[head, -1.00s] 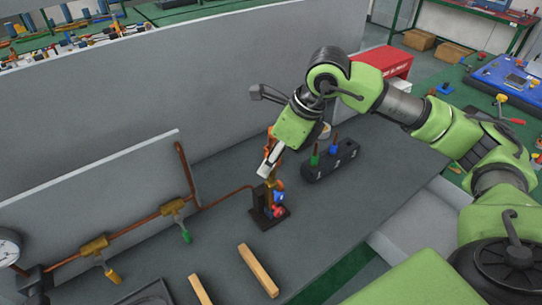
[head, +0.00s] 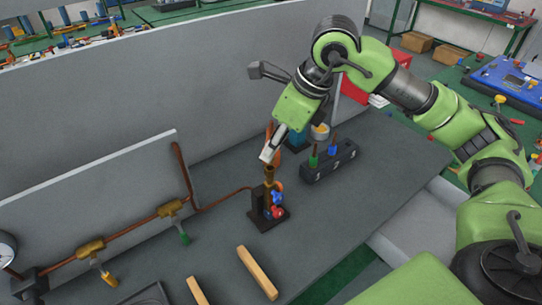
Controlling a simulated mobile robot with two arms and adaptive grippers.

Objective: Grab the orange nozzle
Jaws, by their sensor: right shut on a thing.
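The orange nozzle (head: 275,137) shows only in part in the head view, behind the pale fingers of my right gripper (head: 270,151). The right gripper is shut on it and points down, just above the brass upright fitting (head: 269,173) on a small black stand (head: 266,218). The fitting's open top shows below the fingertips. Most of the nozzle is hidden by the fingers. My left gripper is out of view.
A black numbered rack (head: 330,165) holds a green and a blue nozzle right of the stand. Copper pipe (head: 130,228) with valves runs at the left. Two wooden bars (head: 257,272) lie in front. A grey wall panel (head: 170,95) stands behind. The bench right of the rack is clear.

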